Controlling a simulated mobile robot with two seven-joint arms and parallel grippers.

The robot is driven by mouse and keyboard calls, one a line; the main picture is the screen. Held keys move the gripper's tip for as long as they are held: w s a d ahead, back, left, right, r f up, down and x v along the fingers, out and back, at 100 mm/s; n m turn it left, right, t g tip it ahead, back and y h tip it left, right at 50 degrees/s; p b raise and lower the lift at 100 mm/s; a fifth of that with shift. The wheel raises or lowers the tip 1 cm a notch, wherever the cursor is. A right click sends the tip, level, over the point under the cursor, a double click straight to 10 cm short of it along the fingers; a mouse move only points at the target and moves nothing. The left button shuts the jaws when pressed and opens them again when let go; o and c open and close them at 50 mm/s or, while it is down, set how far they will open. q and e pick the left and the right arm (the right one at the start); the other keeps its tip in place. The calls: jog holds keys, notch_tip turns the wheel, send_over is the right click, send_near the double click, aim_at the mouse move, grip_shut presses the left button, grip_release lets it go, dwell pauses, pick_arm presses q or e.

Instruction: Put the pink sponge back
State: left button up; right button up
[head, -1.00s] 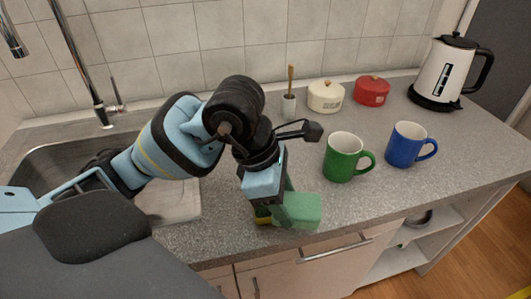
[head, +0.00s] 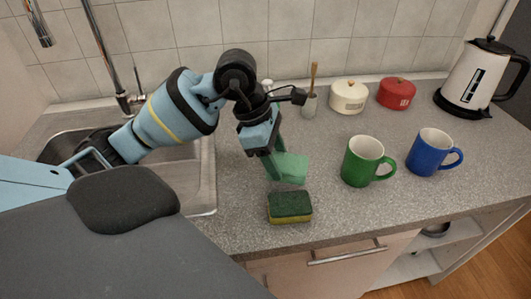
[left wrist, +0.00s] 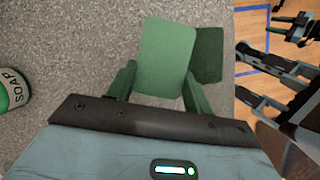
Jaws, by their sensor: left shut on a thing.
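No pink sponge shows in either view. My left gripper (head: 276,165) is shut on a light green sponge-like block (head: 291,167), held above the counter behind a second sponge. The block also shows between the green fingers in the left wrist view (left wrist: 165,58). The second sponge (head: 290,206), dark green on top and yellow below, lies on the counter near the front edge. It is partly hidden behind the held block in the left wrist view (left wrist: 208,55). My right gripper (left wrist: 276,14) shows small at the top right of the left wrist view, its fingers apart.
A green mug (head: 362,161) and a blue mug (head: 428,152) stand to the right. A cream pot (head: 348,97), a red pot (head: 396,93), a brush in a holder (head: 310,104) and a kettle (head: 477,75) stand behind. The sink (head: 203,180) is left. A soap bottle (left wrist: 14,90) shows.

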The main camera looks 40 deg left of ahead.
pick_arm(q)
jog(key=shift+w+a+f, duration=0.1)
jog(key=shift+w+a, duration=0.25)
jog(key=shift+a, duration=0.3)
jog(key=shift+w+a+f, duration=0.1)
jog(key=shift+w+a, duration=0.2)
jog(key=shift+a, duration=0.4)
jog(key=shift+w+a+f, duration=0.1)
jog(key=shift+w+a, duration=0.25)
jog(key=shift+a, duration=0.3)
jog(key=shift+w+a+f+p, duration=0.1)
jog(key=shift+a+f+p, duration=0.1)
jog(key=shift+f, duration=0.45)
jog(key=shift+w+a+f+p, duration=0.1)
jog(key=shift+a+f, duration=0.1)
jog(key=shift+f, duration=0.85)
jog(key=shift+f, duration=0.2)
jog(key=o, duration=1)
jog(key=shift+r, duration=0.1)
jog(key=v, duration=1.2)
jog(key=shift+r, duration=0.1)
